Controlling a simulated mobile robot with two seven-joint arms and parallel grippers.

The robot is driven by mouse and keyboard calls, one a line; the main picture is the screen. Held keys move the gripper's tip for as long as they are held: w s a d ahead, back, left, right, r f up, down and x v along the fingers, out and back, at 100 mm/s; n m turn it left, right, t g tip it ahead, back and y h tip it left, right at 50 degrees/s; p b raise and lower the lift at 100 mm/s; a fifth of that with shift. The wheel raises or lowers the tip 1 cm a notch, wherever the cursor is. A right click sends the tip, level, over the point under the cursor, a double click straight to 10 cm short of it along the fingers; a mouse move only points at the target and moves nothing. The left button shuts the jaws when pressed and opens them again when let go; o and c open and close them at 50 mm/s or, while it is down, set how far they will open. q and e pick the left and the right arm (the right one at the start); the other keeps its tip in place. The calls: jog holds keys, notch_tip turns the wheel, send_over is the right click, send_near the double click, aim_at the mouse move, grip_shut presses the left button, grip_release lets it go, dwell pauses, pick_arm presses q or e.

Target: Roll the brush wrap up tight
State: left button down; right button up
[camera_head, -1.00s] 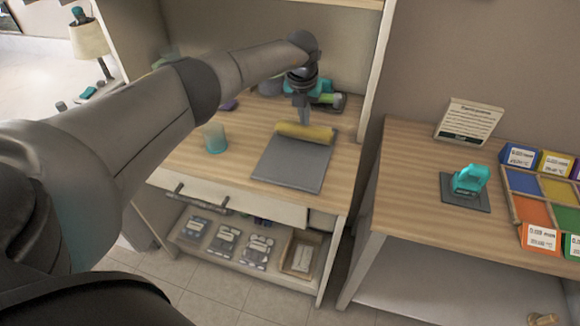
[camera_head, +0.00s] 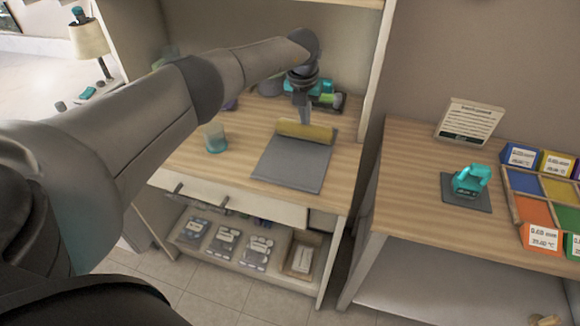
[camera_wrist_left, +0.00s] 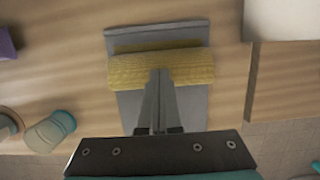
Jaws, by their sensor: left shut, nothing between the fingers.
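The brush wrap lies on the wooden desk as a flat grey sheet (camera_head: 292,163) with a yellow rolled part (camera_head: 305,132) across its far end. In the left wrist view the yellow roll (camera_wrist_left: 190,68) lies across the grey sheet (camera_wrist_left: 190,105), and a strip of grey and yellow shows beyond it. My left gripper (camera_head: 304,118) points down at the roll, near its middle. In the wrist view its shut fingers (camera_wrist_left: 159,75) overlap the roll's near side, with nothing between them. Whether they touch it I cannot tell. My right gripper is not in view.
A teal cup (camera_head: 215,138) stands on the desk left of the wrap. Teal and green items (camera_head: 325,95) lie behind the roll. A second table at right holds a teal object (camera_head: 470,180) on a dark mat and a tray of coloured compartments (camera_head: 530,205).

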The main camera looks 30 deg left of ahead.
pick_arm(q)
jog(key=shift+w+a+f+b, duration=0.2)
jog(key=shift+w+b, duration=0.45)
jog(key=shift+b, duration=1.15)
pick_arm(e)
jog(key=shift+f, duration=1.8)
pick_arm(q)
jog(key=shift+w+a+f+b, duration=0.15)
jog(key=shift+w+b, duration=0.5)
jog(key=shift+b, duration=1.75)
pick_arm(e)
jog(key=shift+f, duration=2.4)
